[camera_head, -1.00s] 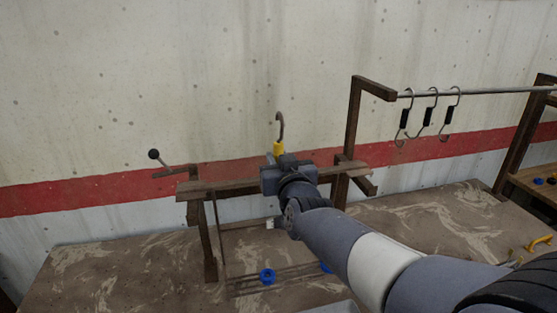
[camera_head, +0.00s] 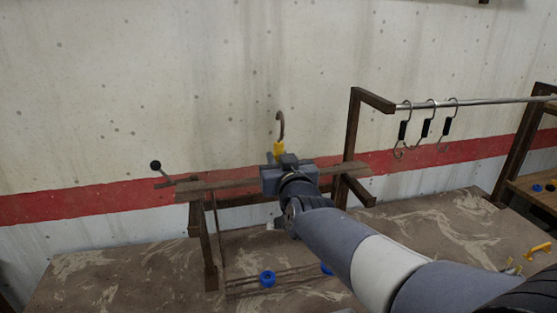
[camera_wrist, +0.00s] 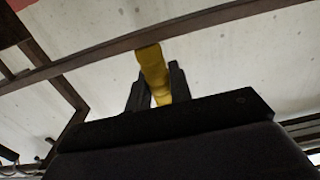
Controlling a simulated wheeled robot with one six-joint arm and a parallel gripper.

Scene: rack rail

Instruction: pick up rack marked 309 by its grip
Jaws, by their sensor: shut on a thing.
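My gripper (camera_head: 279,158) is shut on a yellow grip (camera_head: 279,148) topped by a curved hook (camera_head: 281,126). In the wrist view, the yellow grip (camera_wrist: 153,70) stands between the two dark fingers of my gripper (camera_wrist: 158,85). A brown bar (camera_head: 225,184) runs crosswise behind my gripper. Below it hang a thin rod (camera_head: 216,235) and lower rails (camera_head: 250,290) with blue round pieces (camera_head: 267,279). A small pale patch shows just left of my wrist, but no number can be read. My arm hides the right part of the lower rails.
A brown stand with a post (camera_head: 352,125) carries a metal rail (camera_head: 480,102) with several hooks at the right. A lever with a black knob (camera_head: 155,165) sticks out at the left. Yellow pieces (camera_head: 538,249) lie on the patterned bench (camera_head: 110,275) at the right.

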